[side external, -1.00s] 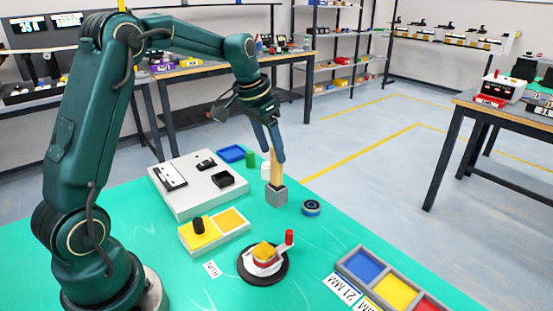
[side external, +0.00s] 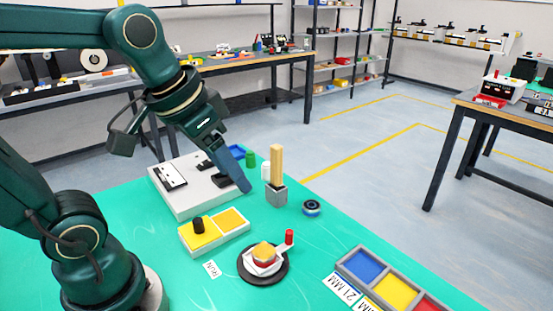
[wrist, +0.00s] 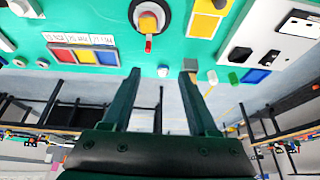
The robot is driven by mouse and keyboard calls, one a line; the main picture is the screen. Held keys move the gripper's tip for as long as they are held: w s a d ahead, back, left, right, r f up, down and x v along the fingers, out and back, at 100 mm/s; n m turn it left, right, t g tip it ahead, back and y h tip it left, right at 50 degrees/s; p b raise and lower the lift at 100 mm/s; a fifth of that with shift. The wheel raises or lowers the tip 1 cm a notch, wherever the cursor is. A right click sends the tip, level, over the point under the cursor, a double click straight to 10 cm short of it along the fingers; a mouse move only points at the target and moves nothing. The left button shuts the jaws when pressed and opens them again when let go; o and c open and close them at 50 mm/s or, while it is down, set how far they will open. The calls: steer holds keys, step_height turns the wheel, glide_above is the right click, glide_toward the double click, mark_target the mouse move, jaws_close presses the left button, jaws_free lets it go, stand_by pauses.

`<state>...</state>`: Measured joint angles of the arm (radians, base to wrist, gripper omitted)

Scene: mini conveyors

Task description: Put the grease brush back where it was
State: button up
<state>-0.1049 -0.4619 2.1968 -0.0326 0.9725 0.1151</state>
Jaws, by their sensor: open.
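The grease brush (side external: 277,163), seen as a pale wooden handle, stands upright in a small grey block holder (side external: 277,196) on the green table. My gripper (side external: 244,186) is open and empty, to the left of the brush and apart from it in the side view. Its two fingers also show spread apart in the wrist view (wrist: 159,76). The holder's grey block (wrist: 190,64) shows by the tip of the right finger there; the brush handle is not clearly seen in that view.
A white panel (side external: 182,202) with black parts lies left of the holder. A blue-ringed roller (side external: 311,208), a yellow tray (side external: 217,243), a round black turntable (side external: 263,278) and a three-colour bin (side external: 345,265) lie nearer. A green cylinder (side external: 250,159) stands behind.

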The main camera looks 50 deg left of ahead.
steer(key=s+d+f, duration=0.1)
steer(key=s+f, duration=0.2)
steer(key=s, duration=0.2)
steer(key=shift+d+t, duration=0.3)
steer(key=shift+d, duration=0.05)
